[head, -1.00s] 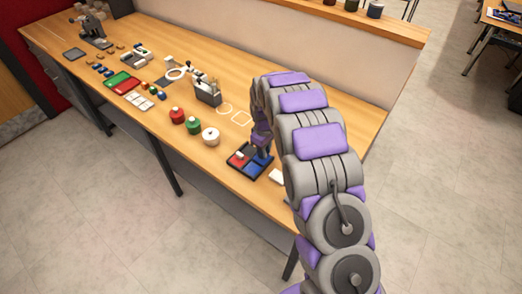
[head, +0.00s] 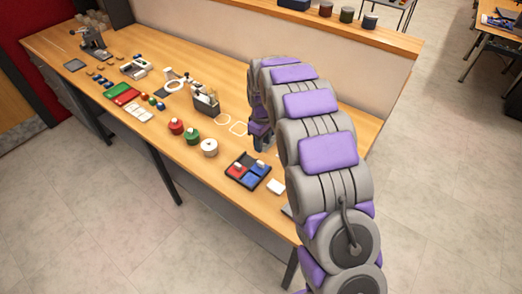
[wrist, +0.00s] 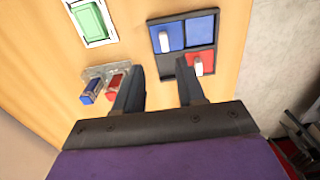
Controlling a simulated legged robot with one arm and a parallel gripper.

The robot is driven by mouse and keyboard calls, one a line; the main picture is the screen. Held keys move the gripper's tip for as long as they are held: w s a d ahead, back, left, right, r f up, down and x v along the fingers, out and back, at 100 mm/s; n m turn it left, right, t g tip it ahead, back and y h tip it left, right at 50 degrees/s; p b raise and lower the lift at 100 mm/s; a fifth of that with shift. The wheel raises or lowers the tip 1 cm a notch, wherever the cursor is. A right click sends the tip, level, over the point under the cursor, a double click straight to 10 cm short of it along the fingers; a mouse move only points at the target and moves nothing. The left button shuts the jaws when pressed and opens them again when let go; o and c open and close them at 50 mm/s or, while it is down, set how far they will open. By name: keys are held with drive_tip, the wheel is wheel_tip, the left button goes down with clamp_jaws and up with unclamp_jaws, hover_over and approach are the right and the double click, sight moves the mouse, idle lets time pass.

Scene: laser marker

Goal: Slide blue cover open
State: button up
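A dark tray (head: 235,180) with red and blue parts lies near the table's front edge. In the wrist view, the tray (wrist: 182,50) holds a blue cover (wrist: 160,40) with a white handle at upper left. Another blue area (wrist: 203,26) is beside it at upper right; I cannot tell whether it belongs to the same cover. A red cover (wrist: 207,58) with a white handle is at lower right. My gripper (wrist: 160,68) is open and empty, its fingertips apart near the tray's lower side. In the head view, my gripper (head: 262,142) is just behind the tray, partly hidden by my arm.
Red (head: 176,127), green (head: 192,137) and white (head: 210,148) round pieces stand left of the tray. A dark holder (head: 205,102) is behind them. A small white block (head: 276,187) lies right of the tray. The wrist view shows a green piece (wrist: 90,22) in a white frame.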

wheel_tip(320, 180, up, 7)
drive_tip(key=shift+p, duration=0.45)
drive_tip(key=shift+r, duration=0.1)
drive_tip(key=s+d+r+m, duration=0.2)
drive_tip(key=s+d+r, duration=0.25)
drive_tip(key=s, duration=0.45)
drive_tip(key=s+d+r+m, duration=0.3)
drive_tip(key=s+r, duration=0.2)
drive_tip(key=s, duration=0.4)
drive_tip(key=s+d+m+g, duration=0.1)
drive_tip(key=s+d+m, duration=0.1)
drive_tip(key=s, duration=1.1)
drive_tip(key=s+d+f+m, duration=0.1)
drive_tip(key=s+d+m, duration=0.1)
drive_tip(key=s, duration=1.2)
drive_tip(key=shift+d+f+m+g, duration=0.2)
drive_tip(key=shift+f+m+g, duration=0.15)
drive_tip(key=shift+m, duration=0.35)
